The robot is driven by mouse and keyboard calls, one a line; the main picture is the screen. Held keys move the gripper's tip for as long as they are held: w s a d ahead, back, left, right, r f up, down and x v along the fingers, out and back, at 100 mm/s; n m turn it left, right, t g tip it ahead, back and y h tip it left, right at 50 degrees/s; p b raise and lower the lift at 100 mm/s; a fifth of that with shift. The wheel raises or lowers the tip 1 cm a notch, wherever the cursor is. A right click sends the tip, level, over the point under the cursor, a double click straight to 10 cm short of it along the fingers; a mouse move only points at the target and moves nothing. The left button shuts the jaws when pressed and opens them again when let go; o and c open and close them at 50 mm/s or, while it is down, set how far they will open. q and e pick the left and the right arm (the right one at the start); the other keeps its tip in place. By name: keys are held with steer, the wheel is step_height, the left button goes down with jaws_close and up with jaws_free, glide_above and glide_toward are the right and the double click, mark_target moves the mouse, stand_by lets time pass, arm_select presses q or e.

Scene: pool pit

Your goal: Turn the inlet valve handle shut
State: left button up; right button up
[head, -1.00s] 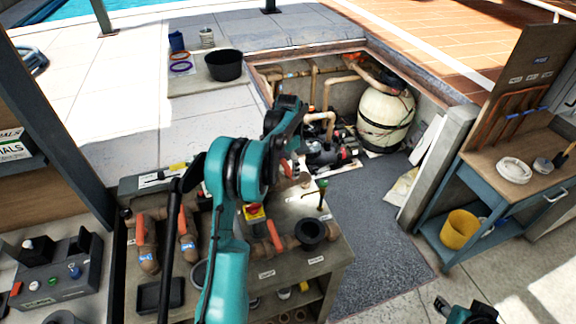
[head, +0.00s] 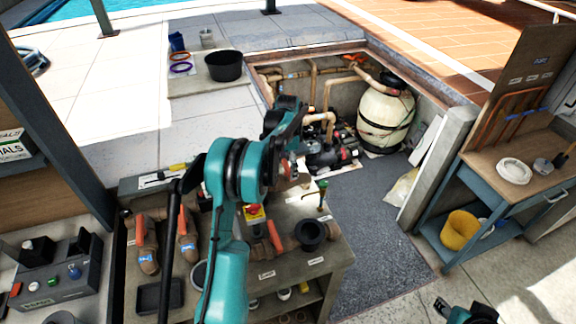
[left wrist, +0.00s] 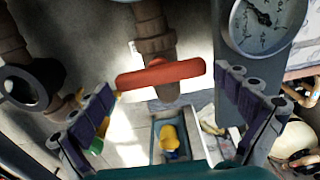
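In the left wrist view a red lever handle (left wrist: 160,74) lies crosswise on a brown pipe valve (left wrist: 155,35). My left gripper (left wrist: 165,115) is open, with one dark finger pad towards each end of the handle; I see no clear contact. In the head view my left gripper (head: 290,170) is over the back of the bench, mostly hidden behind my teal arm. Other red-handled valves stand on the bench: one at far left (head: 141,230), one beside it (head: 183,222) and one right of my arm (head: 274,236). I cannot read which is the inlet. Only part of my right gripper (head: 466,312) shows at the bottom edge.
A round gauge (left wrist: 265,20) sits close by the right finger. On the bench (head: 335,262) are a black ring fitting (head: 309,234) and a green-topped tap (head: 322,190). A cream filter tank (head: 385,122) stands in the pit behind.

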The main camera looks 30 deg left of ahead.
mark_target(288, 168)
arm_select(q)
step_height(288, 168, up, 12)
stand_by(0.6)
steer(key=shift+f, duration=0.1)
stand_by(0.4)
